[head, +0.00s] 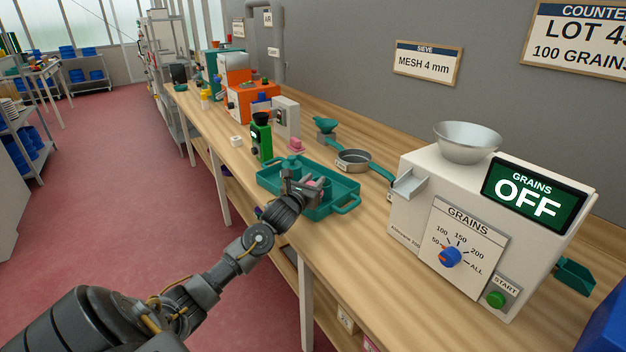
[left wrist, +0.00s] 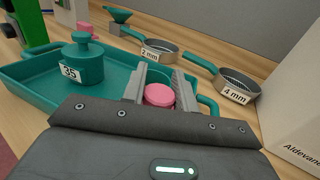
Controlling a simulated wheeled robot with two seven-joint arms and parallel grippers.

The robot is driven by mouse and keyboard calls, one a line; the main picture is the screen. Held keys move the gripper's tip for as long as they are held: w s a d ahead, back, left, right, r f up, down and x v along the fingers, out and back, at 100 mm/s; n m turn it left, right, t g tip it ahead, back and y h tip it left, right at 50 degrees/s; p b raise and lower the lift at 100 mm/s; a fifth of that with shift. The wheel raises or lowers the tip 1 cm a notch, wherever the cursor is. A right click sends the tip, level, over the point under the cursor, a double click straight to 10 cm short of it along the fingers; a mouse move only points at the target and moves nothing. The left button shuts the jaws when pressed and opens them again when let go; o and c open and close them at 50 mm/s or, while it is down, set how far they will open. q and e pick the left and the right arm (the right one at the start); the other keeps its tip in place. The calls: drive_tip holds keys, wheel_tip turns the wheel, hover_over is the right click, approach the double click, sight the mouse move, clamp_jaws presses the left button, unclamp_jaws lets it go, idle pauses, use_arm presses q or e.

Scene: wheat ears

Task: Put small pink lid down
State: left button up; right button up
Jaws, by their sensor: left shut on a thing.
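My left gripper (head: 308,185) is over the right part of the teal tray (head: 267,181), near its handle. It is shut on the small pink lid (left wrist: 160,95), a round pink disc between the two fingers in the left wrist view (left wrist: 160,88). In the head view the fingers partly hide the lid. I cannot tell whether the lid touches the tray floor. A teal knobbed pot (left wrist: 83,62) labelled 35 stands in the tray to the left of the gripper. Another pink object (head: 297,143) stands behind the tray. My right gripper is not in view.
Two sieves, marked 2 mm (left wrist: 160,50) and 4 mm (left wrist: 237,87), lie behind and right of the tray. The white grain counter (head: 420,210) stands to the right. A green device (head: 261,140) stands at the tray's far left. Bare bench (head: 345,240) lies in front of the counter.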

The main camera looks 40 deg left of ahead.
use_arm(q)
drive_tip(key=shift+f, duration=0.1)
drive_tip(key=shift+f+b, duration=0.5)
drive_tip(key=shift+b, duration=0.05)
drive_tip(key=o, duration=1)
drive_tip(key=shift+c, duration=0.2)
drive_tip(key=shift+r, duration=0.1)
